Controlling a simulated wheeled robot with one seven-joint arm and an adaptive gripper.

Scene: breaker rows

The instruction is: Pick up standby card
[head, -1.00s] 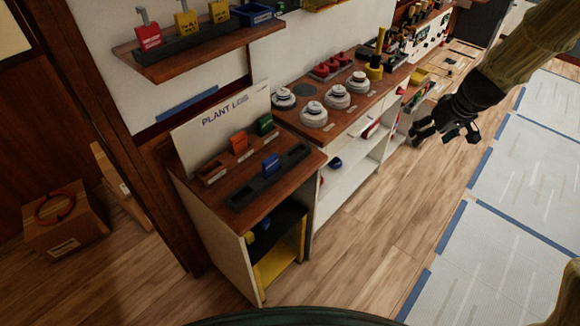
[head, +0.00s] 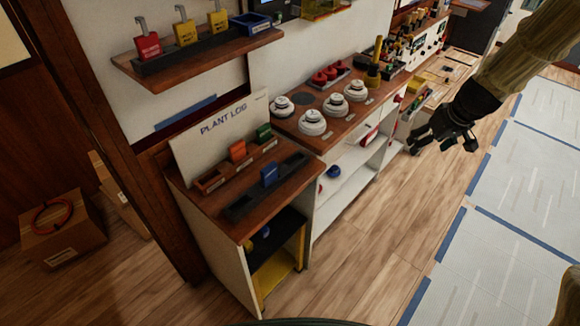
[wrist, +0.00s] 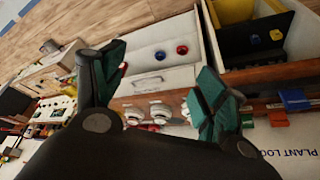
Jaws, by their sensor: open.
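Three small cards stand on the plant log desk (head: 215,226): an orange card (head: 237,151) and a green card (head: 264,133) in a wooden rack (head: 212,182), and a blue card (head: 269,173) in a dark rack (head: 240,207) in front. No lettering on them is legible, so I cannot tell which is the standby card. The wrist view shows the blue card (wrist: 293,99) and orange card (wrist: 278,118) at the right. My gripper (head: 440,142) is open and empty, well right of the desk and apart from the cards.
A counter with white round detectors (head: 313,122) adjoins the desk, above open white shelves (head: 345,180). A wall shelf (head: 205,62) with red and yellow tags hangs above left. A cardboard box (head: 65,235) stands at left. The wooden floor (head: 350,250) in front is clear.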

